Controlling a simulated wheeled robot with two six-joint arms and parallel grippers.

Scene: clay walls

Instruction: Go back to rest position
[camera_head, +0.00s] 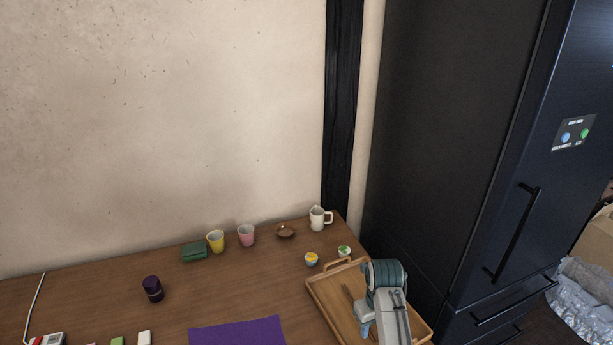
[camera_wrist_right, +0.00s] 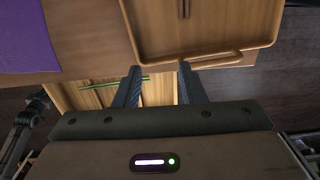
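My right gripper (camera_wrist_right: 158,72) shows in the right wrist view with its two fingers apart and nothing between them. Its fingertips lie over the table's front edge in that view, close to the wooden tray (camera_wrist_right: 190,60). In the head view my right arm comes in from the bottom and covers part of the tray (camera_head: 330,305); its fingertips cannot be made out there. My left gripper does not show in the head view.
The wooden table (camera_head: 230,295) holds a purple mat (camera_head: 238,331), a dark jar (camera_head: 152,289), a yellow cup (camera_head: 215,241), a pink cup (camera_head: 247,236), a white mug (camera_head: 318,218) and two small cups (camera_head: 311,259). A tall black fridge (camera_head: 450,130) stands close on the right.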

